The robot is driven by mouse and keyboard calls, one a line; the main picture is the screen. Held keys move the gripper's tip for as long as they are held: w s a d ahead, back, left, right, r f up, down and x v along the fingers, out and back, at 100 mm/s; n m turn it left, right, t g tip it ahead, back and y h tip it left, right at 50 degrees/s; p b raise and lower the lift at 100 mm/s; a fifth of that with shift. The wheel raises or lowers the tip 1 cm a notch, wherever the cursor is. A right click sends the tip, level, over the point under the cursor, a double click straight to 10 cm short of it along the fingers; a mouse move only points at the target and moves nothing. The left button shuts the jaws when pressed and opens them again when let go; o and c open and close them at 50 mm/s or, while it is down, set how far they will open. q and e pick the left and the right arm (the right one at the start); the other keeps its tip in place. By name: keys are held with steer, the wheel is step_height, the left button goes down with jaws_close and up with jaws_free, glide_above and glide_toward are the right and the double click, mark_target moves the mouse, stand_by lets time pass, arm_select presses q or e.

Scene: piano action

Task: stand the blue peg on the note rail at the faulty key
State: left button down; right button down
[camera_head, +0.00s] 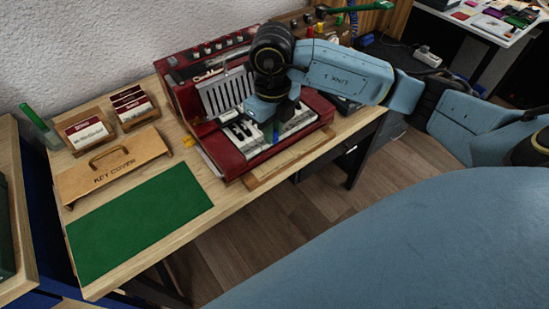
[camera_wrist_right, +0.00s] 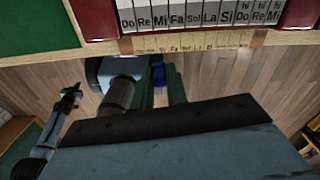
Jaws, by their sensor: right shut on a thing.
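My right gripper (camera_wrist_right: 160,88), with green fingers, is shut on the blue peg (camera_wrist_right: 158,74). In the head view the blue peg (camera_head: 276,130) points down below the wrist, over the keyboard's front part. The red piano (camera_head: 238,160) has white keys (camera_head: 292,127); in the wrist view the keys (camera_wrist_right: 195,14) carry note names. The wooden note rail (camera_wrist_right: 190,41) runs along the piano's front with small labels, and the peg appears apart from it. No key visibly looks faulty. An arm end, apparently my left gripper (camera_wrist_right: 69,97), shows small in the wrist view; its jaws are unclear.
A key cover (camera_head: 110,170) and a green mat (camera_head: 140,227) lie left of the piano. The table's front edge is close to the piano, with floor beyond.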

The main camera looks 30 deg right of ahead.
steer(key=shift+d+f+m, duration=0.1)
steer(key=shift+d+m, duration=0.1)
steer(key=shift+m, duration=0.6)
steer(key=shift+f, duration=0.4)
steer(key=b, duration=0.1)
glide_above(275, 165)
step_height(275, 165, down, 4)
steer(key=shift+a+f, duration=0.1)
steer(key=shift+f, duration=0.15)
step_height(275, 165, down, 4)
steer(key=shift+r+b, duration=0.1)
steer(key=shift+b, duration=0.25)
steer(key=shift+f, duration=0.5)
steer(key=c, duration=1.4)
jaws_free()
arm_select(q)
steer(key=shift+w+a+f, duration=0.15)
steer(key=shift+a+f, duration=0.65)
steer(key=shift+f, duration=0.2)
